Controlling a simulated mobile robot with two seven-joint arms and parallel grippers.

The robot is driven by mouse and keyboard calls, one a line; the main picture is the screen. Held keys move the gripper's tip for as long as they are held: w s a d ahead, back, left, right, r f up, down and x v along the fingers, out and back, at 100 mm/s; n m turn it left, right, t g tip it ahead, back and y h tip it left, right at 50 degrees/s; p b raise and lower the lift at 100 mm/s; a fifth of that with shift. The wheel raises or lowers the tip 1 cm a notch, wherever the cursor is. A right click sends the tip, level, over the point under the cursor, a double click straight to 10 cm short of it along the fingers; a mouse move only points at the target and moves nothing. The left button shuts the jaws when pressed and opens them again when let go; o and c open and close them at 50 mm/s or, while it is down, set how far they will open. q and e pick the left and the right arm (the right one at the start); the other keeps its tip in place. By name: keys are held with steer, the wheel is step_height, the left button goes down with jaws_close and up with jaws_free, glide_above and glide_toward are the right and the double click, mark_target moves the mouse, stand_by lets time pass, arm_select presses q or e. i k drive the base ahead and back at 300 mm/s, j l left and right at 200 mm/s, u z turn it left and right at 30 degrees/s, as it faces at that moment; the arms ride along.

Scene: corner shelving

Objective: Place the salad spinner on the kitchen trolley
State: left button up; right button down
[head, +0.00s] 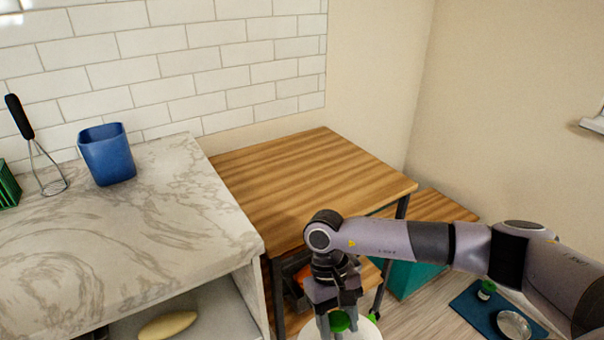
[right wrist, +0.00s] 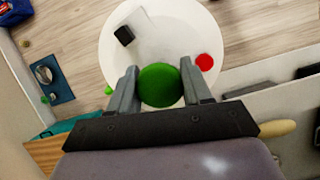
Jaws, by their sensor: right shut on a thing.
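The salad spinner appears to be the round white thing (head: 308,330) with a green knob, cut off by the bottom edge of the head view. My right gripper (head: 341,310) points down at it, its fingers on either side of the knob. In the right wrist view the white round top (right wrist: 150,30) shows behind the fingers, and the right gripper (right wrist: 160,85) is shut on the green knob (right wrist: 159,85). A wood-topped unit with dark legs, likely the kitchen trolley (head: 300,180), stands behind the gripper with a clear top. My left gripper is out of view.
A teal box (head: 410,277) and a blue mat (head: 470,305) are at right.

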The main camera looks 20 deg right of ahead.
mark_target(323, 176)
steer(key=l+u, duration=0.2)
steer(key=l, duration=0.25)
steer(key=l+u, duration=0.2)
steer(key=l, duration=0.25)
steer(key=l+u, duration=0.2)
steer(key=l, duration=0.2)
steer(key=l+u, duration=0.2)
steer(key=l, duration=0.25)
steer(key=k+l+u, duration=0.2)
steer(key=l, duration=0.2)
steer(key=l+u, duration=0.15)
steer(key=l, duration=0.3)
steer(key=k+l+u, duration=0.2)
steer(key=l, duration=0.15)
steer(key=k+l+u, duration=0.1)
steer(key=l, duration=0.3)
steer(key=k+l, duration=0.25)
steer(key=l, duration=0.15)
steer(key=u, duration=0.05)
